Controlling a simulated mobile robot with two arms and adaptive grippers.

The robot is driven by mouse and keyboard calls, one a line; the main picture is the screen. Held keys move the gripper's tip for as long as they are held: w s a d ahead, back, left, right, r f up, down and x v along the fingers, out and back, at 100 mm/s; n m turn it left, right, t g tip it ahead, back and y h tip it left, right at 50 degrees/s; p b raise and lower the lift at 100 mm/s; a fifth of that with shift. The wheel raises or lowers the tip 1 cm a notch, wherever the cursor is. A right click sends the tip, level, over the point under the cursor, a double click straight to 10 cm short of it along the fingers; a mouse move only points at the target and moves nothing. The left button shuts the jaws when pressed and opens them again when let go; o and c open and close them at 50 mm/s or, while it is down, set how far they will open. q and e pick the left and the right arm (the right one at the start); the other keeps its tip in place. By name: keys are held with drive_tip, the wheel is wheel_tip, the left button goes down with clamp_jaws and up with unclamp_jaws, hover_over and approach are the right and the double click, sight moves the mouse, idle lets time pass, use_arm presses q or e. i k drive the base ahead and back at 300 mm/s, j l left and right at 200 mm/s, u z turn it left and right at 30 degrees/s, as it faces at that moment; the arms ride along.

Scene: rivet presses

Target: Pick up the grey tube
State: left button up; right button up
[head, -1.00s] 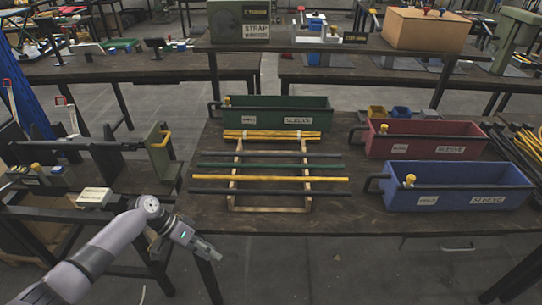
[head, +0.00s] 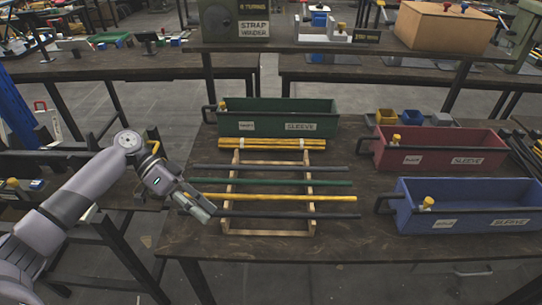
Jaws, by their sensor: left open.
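Two dark grey tubes lie across a wooden rack (head: 232,188): a far one (head: 275,168) at the back and a near one (head: 285,215) at the front. I cannot tell which is the task's grey tube. A green tube (head: 275,182) and a yellow tube (head: 290,198) lie between them. My left gripper (head: 203,210) is open and empty, over the table at the left ends of the yellow and near dark tubes. Its fingers partly cover those ends; I cannot tell whether they touch. My right gripper is not in view.
A green bin (head: 300,126) stands behind the rack, with bundled yellow tubes (head: 270,144) in front of it. A red bin (head: 440,159) and a blue bin (head: 470,220) stand to the right. The table's front edge is clear.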

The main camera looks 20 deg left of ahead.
sight(195, 167)
drive_tip(key=i+j, duration=0.25)
drive_tip(key=i, duration=0.3)
drive_tip(key=i+j, duration=0.2)
drive_tip(key=i, duration=0.3)
